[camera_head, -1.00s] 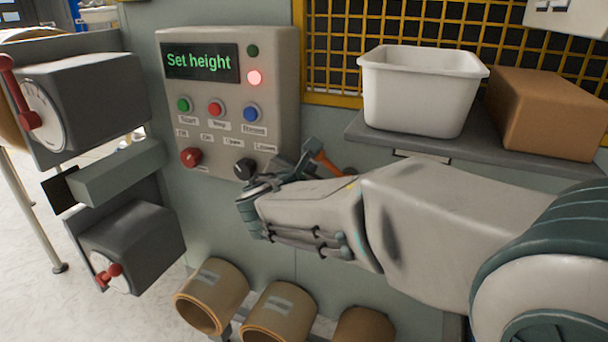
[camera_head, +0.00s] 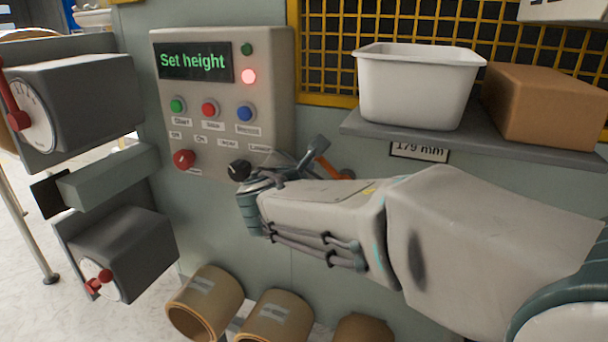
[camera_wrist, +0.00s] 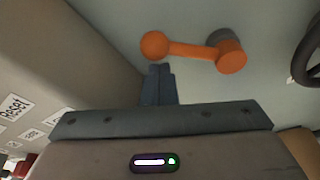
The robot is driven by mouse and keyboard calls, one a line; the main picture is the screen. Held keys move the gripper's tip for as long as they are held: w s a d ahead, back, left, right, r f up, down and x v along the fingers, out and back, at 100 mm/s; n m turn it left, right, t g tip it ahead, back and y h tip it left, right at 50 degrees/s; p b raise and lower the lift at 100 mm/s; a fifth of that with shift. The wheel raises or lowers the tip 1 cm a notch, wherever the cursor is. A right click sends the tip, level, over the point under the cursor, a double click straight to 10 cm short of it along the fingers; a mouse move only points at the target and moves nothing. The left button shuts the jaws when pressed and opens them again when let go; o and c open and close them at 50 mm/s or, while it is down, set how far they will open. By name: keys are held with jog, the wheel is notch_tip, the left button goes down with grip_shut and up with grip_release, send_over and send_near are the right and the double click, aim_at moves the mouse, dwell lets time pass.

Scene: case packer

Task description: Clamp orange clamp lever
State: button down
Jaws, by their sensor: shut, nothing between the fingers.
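The orange clamp lever (camera_wrist: 190,50) has a round ball knob at its left end and a thick cylindrical pivot at its right end, against the grey-green machine wall. Its arm lies nearly level in the wrist view. In the head view only part of the lever (camera_head: 326,166) shows, behind my gripper, right of the control panel. My gripper (camera_head: 317,145) is shut and empty, with its fingertips close to the lever. In the wrist view the shut fingers (camera_wrist: 158,82) sit just below the ball knob; I cannot tell whether they touch it.
The control panel (camera_head: 270,110) reads "Set height", with a red light lit, left of my gripper. A shelf (camera_head: 480,144) with a white bin (camera_head: 415,90) and a brown box (camera_head: 548,105) is above my arm. Cardboard rolls (camera_head: 207,300) lie below. A dark handwheel (camera_wrist: 307,55) is right of the lever.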

aim_at(320, 162)
jog(key=d+m+b, duration=0.1)
jog(key=b, duration=0.2)
jog(key=r+m+b, duration=0.1)
jog(key=m+b, duration=0.1)
jog(key=b, duration=0.1)
jog(key=s+d+m+t+y+b, duration=0.1)
jog(key=b, duration=0.2)
jog(key=shift+d+r+m+b, duration=0.3)
jog(key=shift+d+r+b, duration=0.05)
jog(key=shift+r+b, duration=0.05)
jog(key=shift+s+d+r+m+t+y+b, duration=0.25)
jog(key=shift+d+m+b, duration=0.45)
jog(key=shift+b, duration=0.7)
jog(key=shift+s+d+r+m+t+b, duration=0.2)
jog(key=shift+d+r+m+b, duration=0.2)
jog(key=shift+m+b, duration=0.75)
jog(key=shift+s+d+r+m+t+y+b, duration=0.15)
jog(key=shift+d+r+m+t+b, duration=0.3)
jog(key=shift+b, duration=1.2)
jog(key=shift+d+f, duration=0.1)
